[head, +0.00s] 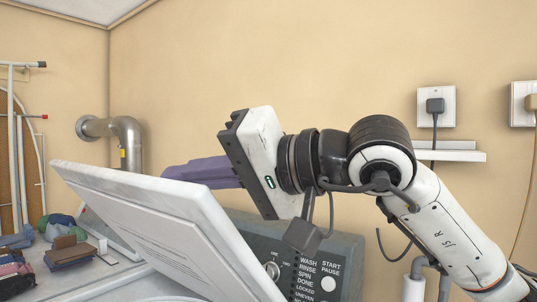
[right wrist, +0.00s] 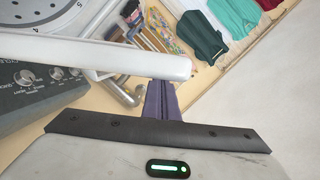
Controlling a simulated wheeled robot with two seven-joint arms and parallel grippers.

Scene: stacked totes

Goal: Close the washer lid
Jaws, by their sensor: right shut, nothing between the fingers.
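The white washer lid (head: 165,215) stands open and tilted in the lower left of the head view. Its edge shows as a white bar (right wrist: 110,55) in the right wrist view. The grey washer control panel (head: 320,272) is at the lower middle, and its knobs show at the left of the right wrist view (right wrist: 35,88). My right gripper (head: 175,173) is shut and empty, its purple fingers reaching left just behind the lid's upper part. In the right wrist view the fingers (right wrist: 162,92) meet the lid's edge; I cannot tell whether they touch. My left gripper is out of view.
Folded clothes (head: 65,250) lie on a surface at the left, with more garments (right wrist: 205,35) in the right wrist view. A metal pipe (head: 125,130) comes from the wall behind. A wall outlet with a plug (head: 436,107) is at the right. The space above the lid is clear.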

